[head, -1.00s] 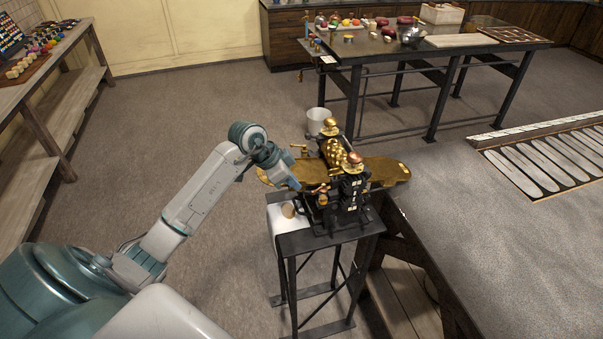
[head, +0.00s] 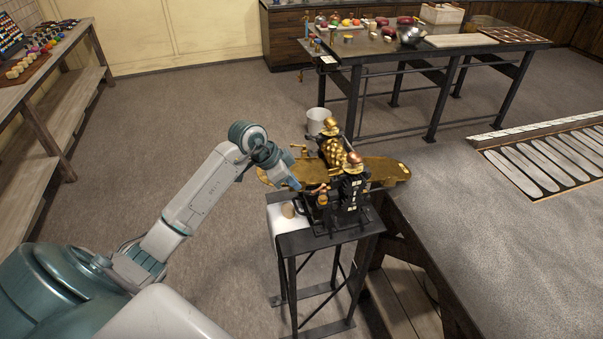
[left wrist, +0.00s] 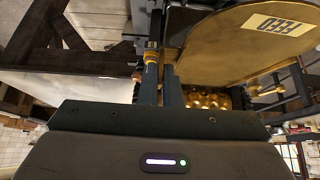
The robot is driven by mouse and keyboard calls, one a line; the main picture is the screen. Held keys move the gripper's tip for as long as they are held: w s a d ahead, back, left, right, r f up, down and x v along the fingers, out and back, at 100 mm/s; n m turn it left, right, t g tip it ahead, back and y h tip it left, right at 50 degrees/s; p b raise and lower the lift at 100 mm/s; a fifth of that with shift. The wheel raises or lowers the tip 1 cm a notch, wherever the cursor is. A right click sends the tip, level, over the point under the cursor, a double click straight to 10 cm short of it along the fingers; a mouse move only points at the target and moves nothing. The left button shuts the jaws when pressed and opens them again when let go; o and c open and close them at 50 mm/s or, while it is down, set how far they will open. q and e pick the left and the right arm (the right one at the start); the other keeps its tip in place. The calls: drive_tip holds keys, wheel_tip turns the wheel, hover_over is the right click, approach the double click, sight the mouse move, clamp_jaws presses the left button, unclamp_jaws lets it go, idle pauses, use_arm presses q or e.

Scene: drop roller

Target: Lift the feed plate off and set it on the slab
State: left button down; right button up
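A drop roller machine with brass rollers (head: 334,152) and a black frame stands on a small metal stand (head: 322,243). Brass-coloured plates stick out on both sides of it. The left plate (head: 268,177) lies beside my left gripper (head: 298,182). In the left wrist view, the feed plate (left wrist: 225,48) with its FEED label fills the upper right. My left gripper's fingers (left wrist: 161,86) are close together left of that plate, near a slim brass-and-black part (left wrist: 151,52). What lies between the fingertips is unclear. The grey slab (head: 500,235) is at right. My right gripper is out of view.
A white sheet (head: 284,214) with a small round tan piece lies on the stand's left part. A pale bucket (head: 316,120) stands behind. A dark table (head: 470,52) with bowls and fruit-like items is at the back. The slab's near part is bare; a slotted tray (head: 555,160) lies farther off.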

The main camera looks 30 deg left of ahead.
use_arm(q)
drive_tip(key=shift+r+p, duration=0.85)
drive_tip(key=shift+p, duration=0.05)
idle(0.8)
drive_tip(key=shift+a, duration=0.1)
drive_tip(key=shift+s+a, duration=1.4)
drive_tip(key=shift+s, duration=0.25)
wheel_tip(320, 180, up, 8)
idle(1.4)
